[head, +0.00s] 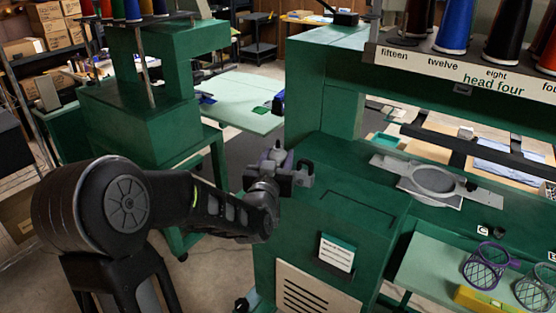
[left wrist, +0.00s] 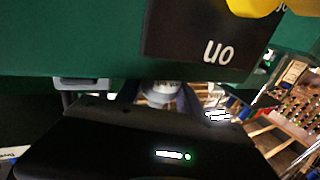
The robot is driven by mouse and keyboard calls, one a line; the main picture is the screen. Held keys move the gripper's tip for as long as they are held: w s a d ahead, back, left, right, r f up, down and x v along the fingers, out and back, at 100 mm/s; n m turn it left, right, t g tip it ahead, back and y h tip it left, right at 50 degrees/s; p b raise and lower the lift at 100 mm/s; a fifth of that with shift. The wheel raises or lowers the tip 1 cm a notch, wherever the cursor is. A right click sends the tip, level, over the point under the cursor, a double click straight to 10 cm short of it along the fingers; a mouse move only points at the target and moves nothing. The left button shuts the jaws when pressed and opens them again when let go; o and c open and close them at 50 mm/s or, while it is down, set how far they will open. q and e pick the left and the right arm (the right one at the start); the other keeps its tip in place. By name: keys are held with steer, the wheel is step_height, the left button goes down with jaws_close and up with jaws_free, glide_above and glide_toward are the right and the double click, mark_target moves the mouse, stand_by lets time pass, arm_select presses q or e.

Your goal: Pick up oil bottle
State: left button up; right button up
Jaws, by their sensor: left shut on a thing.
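The oil bottle (head: 276,156) is a small greyish-purple thing with a pale tip, mostly hidden by my left gripper in the head view. My left gripper (head: 287,168) is shut on it, beside and above the left end of the green machine table. In the left wrist view the bottle (left wrist: 166,88) shows only as a pale part with dark markings, between the fingers and behind the black gripper body. My right gripper is in neither view.
The green embroidery machine (head: 330,230) stands right of the gripper, with a grey hoop (head: 433,180) on its table. Thread cones (head: 455,27) stand above. A second green machine (head: 135,120) stands behind left.

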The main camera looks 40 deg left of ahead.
arm_select(q)
step_height(320, 180, up, 10)
steer(key=shift+r, duration=0.1)
stand_by(0.4)
stand_by(0.6)
stand_by(1.3)
